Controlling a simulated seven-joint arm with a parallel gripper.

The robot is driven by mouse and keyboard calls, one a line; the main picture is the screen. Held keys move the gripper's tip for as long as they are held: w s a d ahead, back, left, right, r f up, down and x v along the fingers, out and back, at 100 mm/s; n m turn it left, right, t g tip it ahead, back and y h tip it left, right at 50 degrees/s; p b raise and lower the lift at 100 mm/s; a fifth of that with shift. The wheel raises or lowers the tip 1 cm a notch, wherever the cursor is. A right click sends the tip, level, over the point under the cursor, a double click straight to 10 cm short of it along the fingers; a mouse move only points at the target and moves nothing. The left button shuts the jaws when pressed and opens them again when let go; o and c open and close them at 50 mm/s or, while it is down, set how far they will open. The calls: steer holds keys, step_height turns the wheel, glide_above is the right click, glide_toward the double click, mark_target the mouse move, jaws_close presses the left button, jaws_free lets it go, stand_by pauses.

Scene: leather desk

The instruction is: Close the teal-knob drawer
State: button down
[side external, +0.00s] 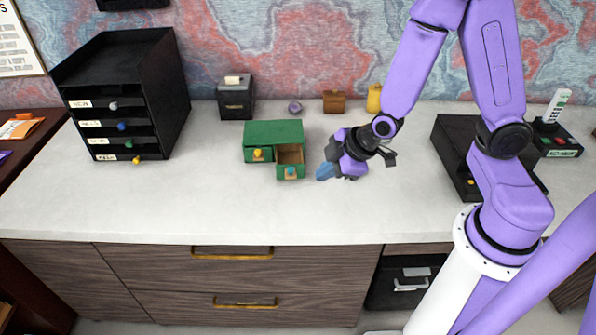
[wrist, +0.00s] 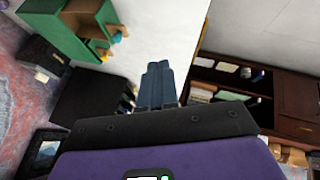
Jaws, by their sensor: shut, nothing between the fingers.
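A small green cabinet (side external: 273,133) stands on the pale desk top with two drawers side by side. Its right drawer (side external: 291,157) is pulled out, showing a bare wooden inside, and has a teal knob (side external: 291,173). Its left drawer, with a yellow knob (side external: 258,154), sits in the cabinet. The cabinet (wrist: 62,25) and teal knob (wrist: 116,38) also show at the upper left of the wrist view. My gripper (side external: 325,172) is shut and empty, just right of the open drawer and apart from it. Its blue fingers (wrist: 157,84) are together in the wrist view.
A black drawer organizer (side external: 122,95) stands at the left. A dark box (side external: 236,98), a purple ring (side external: 295,107), a brown box (side external: 334,102) and a yellow bottle (side external: 374,98) line the back. A black tray (side external: 455,150) is at right. The desk in front of the cabinet is clear.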

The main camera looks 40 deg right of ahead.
mark_target(290, 165)
steer(key=shift+t+h, duration=0.3)
steer(key=shift+t, duration=0.1)
steer(key=x, duration=0.3)
steer(key=d+x, duration=0.1)
steer(key=x, duration=0.3)
steer(key=w+d+x, duration=0.1)
steer(key=x, duration=0.3)
steer(key=shift+w, duration=0.15)
steer(key=shift+w+d+r, duration=0.1)
steer(key=shift+w+d, duration=0.15)
steer(key=shift+w, duration=0.25)
steer(key=shift+w+d+r, duration=0.1)
steer(key=shift+w+d, duration=0.15)
steer(key=shift+w, duration=0.3)
steer(key=shift+w+d, duration=0.3)
steer(key=shift+w, duration=0.25)
